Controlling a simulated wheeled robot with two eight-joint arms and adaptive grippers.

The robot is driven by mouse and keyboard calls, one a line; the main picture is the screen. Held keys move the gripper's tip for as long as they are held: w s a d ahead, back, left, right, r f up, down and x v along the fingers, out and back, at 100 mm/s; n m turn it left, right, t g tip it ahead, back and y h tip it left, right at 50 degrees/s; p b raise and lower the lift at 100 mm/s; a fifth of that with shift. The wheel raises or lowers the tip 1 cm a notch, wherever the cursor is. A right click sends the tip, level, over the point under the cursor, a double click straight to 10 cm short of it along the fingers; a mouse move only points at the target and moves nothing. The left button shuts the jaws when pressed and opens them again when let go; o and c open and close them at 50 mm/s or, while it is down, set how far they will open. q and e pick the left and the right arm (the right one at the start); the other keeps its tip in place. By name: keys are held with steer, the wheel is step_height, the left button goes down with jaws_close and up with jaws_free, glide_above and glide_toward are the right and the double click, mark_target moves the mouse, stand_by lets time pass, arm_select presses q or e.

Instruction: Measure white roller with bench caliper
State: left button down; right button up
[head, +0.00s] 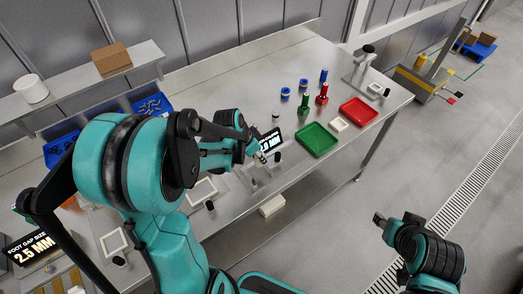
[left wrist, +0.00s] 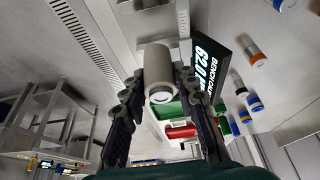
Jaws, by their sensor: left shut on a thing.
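In the left wrist view a pale grey-white roller (left wrist: 155,68) sits between the fingers of my left gripper (left wrist: 158,98), its round end facing the camera. The gripper is shut on it. Beside it is the bench caliper's black display (left wrist: 207,72), reading about 62.0. In the head view my left gripper (head: 258,156) is at the caliper display (head: 270,140) on the steel bench; my arm hides part of this area. I cannot tell whether the roller touches the caliper jaws. My right gripper (head: 380,219) hangs over the floor, away from the bench; its fingers are unclear.
A green tray (head: 318,152) and a red tray (head: 373,104) lie to the right on the bench. Several blue, red and green cylindrical parts stand behind them, including a red one (head: 321,99). A "foot gap size 2.5 mm" display (head: 33,249) is at the left.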

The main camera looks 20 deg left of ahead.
mark_target(256, 165)
arm_select(q)
steer(key=shift+s+f, duration=0.25)
steer(key=shift+f, duration=0.1)
steer(key=shift+s+f+b, duration=0.15)
steer(key=shift+f+b, duration=0.2)
steer(key=shift+b, duration=0.2)
steer(key=shift+w+f+b, duration=0.2)
steer(key=shift+f+b, duration=1.55)
steer(key=shift+f, duration=0.7)
steer(key=shift+f+b, duration=0.55)
steer(key=c, duration=1.1)
jaws_free()
steer(key=v, duration=1.2)
steer(key=s+d+f+n+t+y+b, duration=0.2)
steer(key=s+d+n+b, duration=0.3)
steer(key=s+d, duration=0.3)
steer(key=shift+s+f+n+t, duration=0.4)
steer(key=shift+s+n+t, duration=0.1)
steer(key=shift+s+t, duration=0.25)
